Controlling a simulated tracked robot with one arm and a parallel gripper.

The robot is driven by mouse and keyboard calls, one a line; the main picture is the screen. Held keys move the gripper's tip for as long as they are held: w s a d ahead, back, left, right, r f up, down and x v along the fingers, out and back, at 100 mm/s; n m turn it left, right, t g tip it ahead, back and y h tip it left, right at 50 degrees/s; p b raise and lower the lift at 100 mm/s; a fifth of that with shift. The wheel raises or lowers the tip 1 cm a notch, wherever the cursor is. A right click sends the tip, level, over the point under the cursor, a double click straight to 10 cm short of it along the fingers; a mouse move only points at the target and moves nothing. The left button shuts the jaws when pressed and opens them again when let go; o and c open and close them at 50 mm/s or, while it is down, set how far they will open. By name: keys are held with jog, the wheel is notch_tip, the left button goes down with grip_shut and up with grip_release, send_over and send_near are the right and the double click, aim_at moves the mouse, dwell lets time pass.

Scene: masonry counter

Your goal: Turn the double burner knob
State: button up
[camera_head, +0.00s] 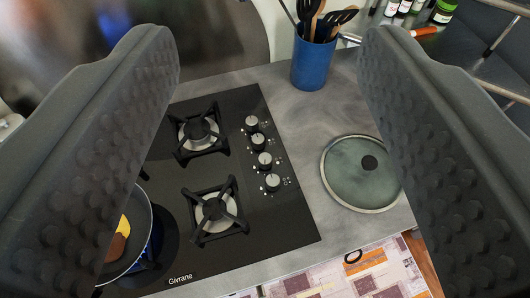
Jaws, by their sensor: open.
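A black gas cooktop (281,229) lies in the grey counter. Several silver knobs stand in a column along its right side: the top one (252,122), then a second (258,141), a third (264,160) and the lowest (272,181). I cannot tell which is the double burner knob. Two burners with black grates show, one at the back (199,131) and one in front (215,211). My gripper (268,50) is open and empty, its dark fingers on both sides of the picture. The knobs show between the fingers, farther off, with nothing touching them.
A pan (139,232) with food sits at the left, partly hidden by the left finger, with blue flame beside it. A round green lid (350,178) lies right of the knobs. A blue utensil holder (312,62) stands at the back. Bottles (443,12) stand top right.

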jog(key=w+f+n+g+p, duration=0.45)
jog(key=w+n, duration=0.25)
jog(key=w, duration=0.4)
jog(key=n+g+p, duration=1.1)
jog(key=n+p, duration=0.1)
jog(key=n, duration=0.8)
send_over(265, 158)
notch_tip(265, 158, down, 32)
jog(key=r, duration=0.1)
notch_tip(265, 158, down, 14)
jog(key=shift+r+p, duration=0.1)
jog(key=shift+p, duration=0.7)
